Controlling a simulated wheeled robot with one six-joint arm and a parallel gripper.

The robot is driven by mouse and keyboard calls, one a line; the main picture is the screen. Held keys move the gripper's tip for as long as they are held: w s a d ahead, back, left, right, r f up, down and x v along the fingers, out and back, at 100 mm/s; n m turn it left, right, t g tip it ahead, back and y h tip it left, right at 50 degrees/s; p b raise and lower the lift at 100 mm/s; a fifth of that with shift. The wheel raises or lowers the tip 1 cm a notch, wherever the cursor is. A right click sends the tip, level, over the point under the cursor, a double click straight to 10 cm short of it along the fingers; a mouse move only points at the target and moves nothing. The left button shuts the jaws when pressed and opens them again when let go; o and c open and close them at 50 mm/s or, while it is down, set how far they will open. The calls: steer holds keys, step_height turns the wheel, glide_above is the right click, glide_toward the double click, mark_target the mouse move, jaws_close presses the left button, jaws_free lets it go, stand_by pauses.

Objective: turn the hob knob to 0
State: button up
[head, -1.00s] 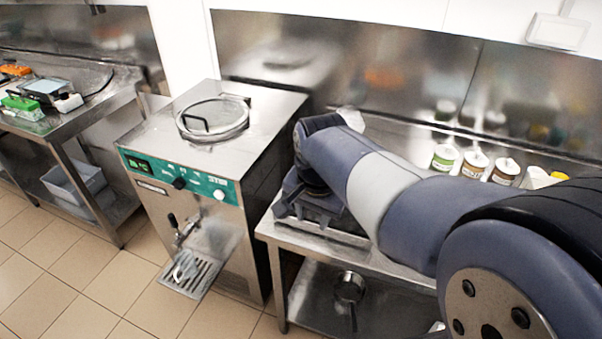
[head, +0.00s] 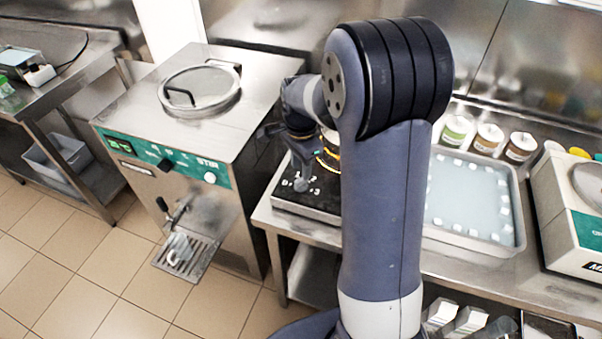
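The hob (head: 318,203) is a dark unit on the steel table, mostly behind my arm. Its sloping front panel carries white digits around a small grey knob (head: 301,184). The digits are too small to read the setting surely. An orange-yellow ring glows on top of the hob beside my arm. My gripper (head: 300,160) points down just above and behind the knob. It is small and dark, so I cannot tell whether its fingers are apart or touch the knob.
A batch freezer (head: 190,110) with a round lid stands to the left. A steel tray (head: 519,215) lies right of my arm, with several labelled tubs (head: 489,138) behind it. A white-and-green machine (head: 570,205) stands at the far right. The tiled floor (head: 75,275) at front left is clear.

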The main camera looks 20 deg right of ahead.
mark_target(301, 179)
steer(key=shift+f, duration=2.3)
jaws_close()
